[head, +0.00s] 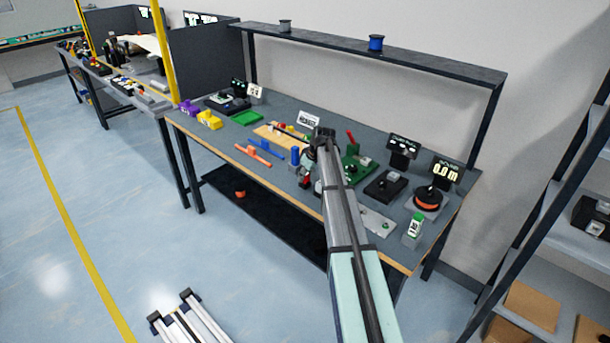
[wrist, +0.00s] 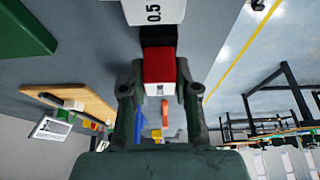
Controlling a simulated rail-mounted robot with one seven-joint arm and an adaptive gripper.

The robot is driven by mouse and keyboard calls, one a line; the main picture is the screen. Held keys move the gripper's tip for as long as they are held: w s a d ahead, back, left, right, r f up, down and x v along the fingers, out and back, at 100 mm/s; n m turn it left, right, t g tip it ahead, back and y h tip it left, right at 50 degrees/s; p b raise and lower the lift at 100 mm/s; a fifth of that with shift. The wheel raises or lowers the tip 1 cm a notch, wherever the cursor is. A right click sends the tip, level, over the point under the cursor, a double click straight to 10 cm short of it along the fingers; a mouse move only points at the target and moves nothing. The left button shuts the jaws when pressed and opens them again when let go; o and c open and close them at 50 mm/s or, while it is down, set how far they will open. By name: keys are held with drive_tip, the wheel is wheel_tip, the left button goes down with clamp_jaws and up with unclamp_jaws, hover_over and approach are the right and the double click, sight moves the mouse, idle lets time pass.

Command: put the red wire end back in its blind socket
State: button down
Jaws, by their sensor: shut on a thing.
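My gripper (wrist: 157,78) is shut on a red block (wrist: 158,66) with a white printed label, held between its two fingers in the wrist view. I cannot tell for sure whether this block is the red wire end. Just past it are a black piece and a white block (wrist: 155,11) marked 0.5; I cannot tell whether they touch the red block. I cannot make out a blind socket or a wire.
The bench (head: 228,140) holds a wooden board (head: 272,134), a blue cylinder (head: 295,155), orange and blue tools (head: 259,152), and a green tray (head: 246,118). A shelf (head: 400,60) runs above the back.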

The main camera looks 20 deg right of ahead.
drive_tip(key=shift+f, duration=0.25)
drive_tip(key=c, duration=0.8)
unclamp_jaws()
drive_tip(key=shift+r, duration=0.1)
drive_tip(key=v, duration=1.2)
